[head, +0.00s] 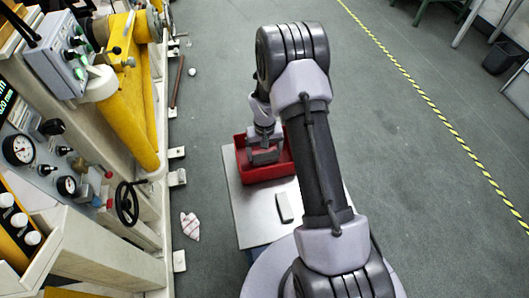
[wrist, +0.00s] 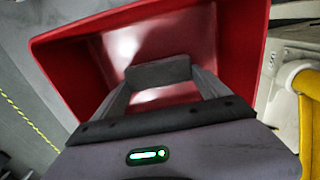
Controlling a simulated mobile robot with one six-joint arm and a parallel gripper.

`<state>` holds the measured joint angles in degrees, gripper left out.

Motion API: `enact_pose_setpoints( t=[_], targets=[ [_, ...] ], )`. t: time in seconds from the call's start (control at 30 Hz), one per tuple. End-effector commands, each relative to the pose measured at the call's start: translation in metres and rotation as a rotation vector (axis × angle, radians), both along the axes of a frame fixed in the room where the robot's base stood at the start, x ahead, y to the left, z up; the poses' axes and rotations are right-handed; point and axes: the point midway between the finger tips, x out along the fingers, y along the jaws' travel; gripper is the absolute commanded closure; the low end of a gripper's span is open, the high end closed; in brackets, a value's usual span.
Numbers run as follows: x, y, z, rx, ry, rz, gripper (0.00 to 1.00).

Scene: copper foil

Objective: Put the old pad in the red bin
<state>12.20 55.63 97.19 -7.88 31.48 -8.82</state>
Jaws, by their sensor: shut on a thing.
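My gripper (wrist: 158,76) is shut on a dark grey block, the old pad (wrist: 158,72), held between its fingertips. In the wrist view the pad shows against the inside of the red bin (wrist: 75,50). In the head view my gripper (head: 265,152) is over the red bin (head: 268,174), within its outline. I cannot tell how far the pad is above the bin's floor. The bin's inside looks bare where it shows. My arm and gripper hide part of the bin in the head view.
The bin stands on a pale metal surface (head: 252,215). A machine with a yellow roller (head: 128,115) and a handwheel (head: 127,203) stands at left. A cloth (head: 190,226) lies on the floor.

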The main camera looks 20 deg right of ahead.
Motion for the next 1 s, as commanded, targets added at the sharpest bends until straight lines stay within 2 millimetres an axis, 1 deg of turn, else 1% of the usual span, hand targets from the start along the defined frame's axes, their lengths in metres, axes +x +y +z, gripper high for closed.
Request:
enact_pose_setpoints(
  t=[0.1,0.13,0.17,0.2,0.37,0.47,0.57,0.7,0.8,0.9,0.97,1.0],
  targets=[
    [0.0,0.0,-0.005,0.0,0.0,0.0,0.57],
    [0.0,0.0,-0.003,0.0,0.0,0.0,0.08],
    [0.0,0.0,-0.003,0.0,0.0,0.0,0.03],
    [0.0,0.0,-0.003,0.0,0.0,0.0,0.0],
    [0.0,0.0,-0.003,0.0,0.0,0.001,0.0],
    [0.0,0.0,0.005,0.0,-0.001,0.0,0.0],
    [0.001,0.0,0.028,-0.001,-0.003,0.001,0.0],
    [0.001,0.0,0.071,-0.001,-0.004,0.001,0.0],
    [0.001,0.0,0.096,-0.001,-0.003,0.0,0.0],
    [0.0,0.0,0.112,0.0,-0.001,0.001,0.0],
    [0.0,0.0,0.118,0.0,-0.001,0.002,0.0],
    [0.0,0.001,0.125,-0.001,-0.006,0.0,0.0]
  ],
)
